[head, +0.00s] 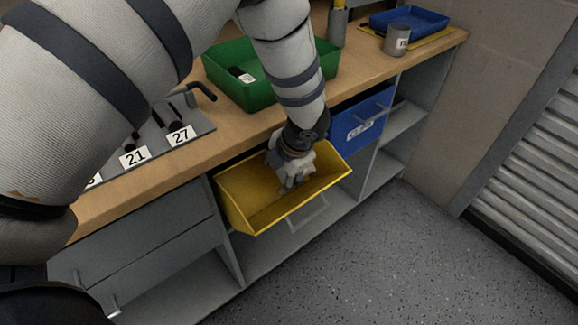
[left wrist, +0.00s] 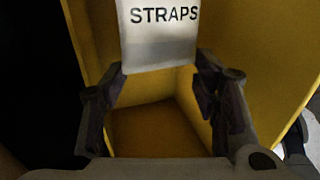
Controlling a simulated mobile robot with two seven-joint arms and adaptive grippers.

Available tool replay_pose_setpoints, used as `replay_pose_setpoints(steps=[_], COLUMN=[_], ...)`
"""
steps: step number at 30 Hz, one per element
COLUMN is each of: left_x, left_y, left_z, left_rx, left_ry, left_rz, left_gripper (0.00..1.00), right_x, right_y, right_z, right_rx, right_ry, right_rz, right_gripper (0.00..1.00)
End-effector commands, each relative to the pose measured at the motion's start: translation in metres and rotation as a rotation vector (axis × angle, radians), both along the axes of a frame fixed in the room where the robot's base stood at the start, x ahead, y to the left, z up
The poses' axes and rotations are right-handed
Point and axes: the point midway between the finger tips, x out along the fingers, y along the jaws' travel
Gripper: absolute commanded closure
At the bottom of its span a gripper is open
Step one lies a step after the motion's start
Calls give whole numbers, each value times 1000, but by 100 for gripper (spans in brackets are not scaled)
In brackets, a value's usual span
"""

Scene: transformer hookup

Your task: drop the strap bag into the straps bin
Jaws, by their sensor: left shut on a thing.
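The yellow bin (head: 245,200) hangs tilted out below the bench top, with its open top facing up. My left gripper (head: 288,184) points down into the bin's mouth. In the left wrist view, the strap bag (left wrist: 160,38) is pale and printed "STRAPS", and it sits between the fingertips of my left gripper (left wrist: 162,82). The gripper is shut on it. The bin's yellow walls and floor (left wrist: 155,130) lie around and beyond the fingers. In the head view the gripper hides the bag. My right gripper is not in view.
A blue bin (head: 358,125) sits to the right of the yellow one. On the bench top (head: 180,165) stand a green tray (head: 240,85), a grey cup (head: 397,40), a blue tray (head: 410,18) and a rack with numbered tags (head: 182,135). The floor (head: 380,260) in front is clear.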

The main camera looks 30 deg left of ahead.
Motion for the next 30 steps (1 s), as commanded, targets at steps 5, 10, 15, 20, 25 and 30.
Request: replay_pose_setpoints(steps=[5, 10, 15, 20, 25, 30], left_x=[3, 4, 4, 4, 3, 3], left_y=[7, 8, 8, 8, 8, 8], left_z=[-9, -8, -8, -8, -8, -8], left_rx=[1, 1, 1, 1, 1, 0], left_ry=[0, -3, -3, -3, -3, -2], left_rz=[0, 0, 0, 0, 0, 1], left_gripper=[84, 84, 32, 22, 22, 22], right_x=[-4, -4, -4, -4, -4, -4], right_y=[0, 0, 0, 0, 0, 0], right_z=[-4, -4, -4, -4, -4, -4], right_rx=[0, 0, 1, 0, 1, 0], right_ry=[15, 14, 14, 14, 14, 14], right_rz=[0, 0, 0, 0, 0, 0], right_gripper=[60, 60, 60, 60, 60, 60])
